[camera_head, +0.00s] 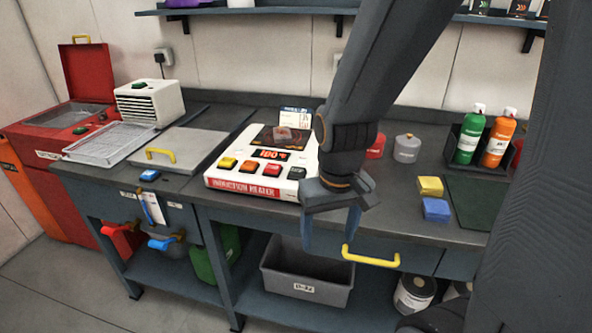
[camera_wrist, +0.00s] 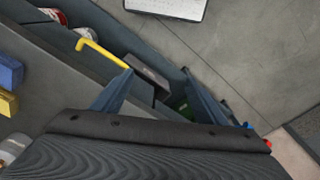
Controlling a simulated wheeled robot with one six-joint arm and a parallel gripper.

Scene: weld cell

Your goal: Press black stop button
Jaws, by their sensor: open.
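The white induction heater (camera_head: 238,185) stands on the bench and has a row of buttons along its front: yellow, two reddish ones and a black button (camera_head: 296,172) at the right end. Its display reads 100°. My gripper (camera_head: 329,240) is open and empty, with its fingers pointing down in front of the bench edge. It is to the right of and lower than the black button, apart from it. In the wrist view my gripper (camera_wrist: 157,75) spans the drawer front and lower shelf. The heater does not show there.
A yellow drawer handle (camera_head: 371,257) is just right of my fingers and also shows in the wrist view (camera_wrist: 100,52). A grey bin (camera_head: 308,287) sits on the shelf below. Yellow (camera_head: 430,186) and blue (camera_head: 436,210) blocks lie on the bench to the right.

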